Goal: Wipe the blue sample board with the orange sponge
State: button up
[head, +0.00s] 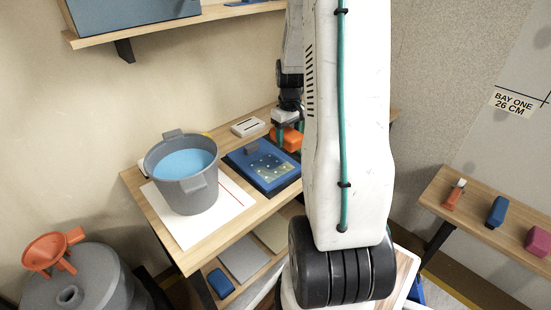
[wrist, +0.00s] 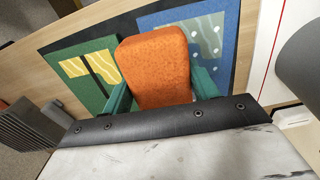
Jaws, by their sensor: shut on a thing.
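My gripper (head: 288,132) is shut on the orange sponge (head: 291,140), just past the upper right edge of the blue sample board (head: 245,160). In the wrist view the sponge (wrist: 155,65) sits between the two teal fingers of my gripper (wrist: 162,92). The sponge covers part of the board in that view. I cannot tell whether the sponge touches anything below it.
A grey bucket of blue water (head: 186,190) stands on a white sheet left of the board. A green sample board (wrist: 92,92) lies left of the sponge in the wrist view. A side shelf (head: 450,212) at right holds several small items. My arm hides the bench's right part.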

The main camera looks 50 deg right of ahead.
aim_at(263, 177)
jog(key=shift+f, duration=0.15)
dwell(0.4)
jog(key=shift+s+f, duration=0.1)
jog(key=shift+f, duration=2.7)
jog(key=shift+f, duration=1.25)
dwell(0.6)
jog(key=shift+w+a, duration=0.15)
jog(key=shift+a, duration=0.8)
jog(key=shift+w+a, duration=0.15)
jog(key=shift+a, duration=0.8)
jog(key=shift+w+a, duration=0.2)
jog(key=shift+a, duration=1.05)
jog(key=shift+w+a, duration=0.25)
jog(key=shift+a, duration=0.95)
jog(key=shift+w+a, duration=0.2)
jog(key=shift+a, duration=1.05)
jog(key=shift+d, duration=0.1)
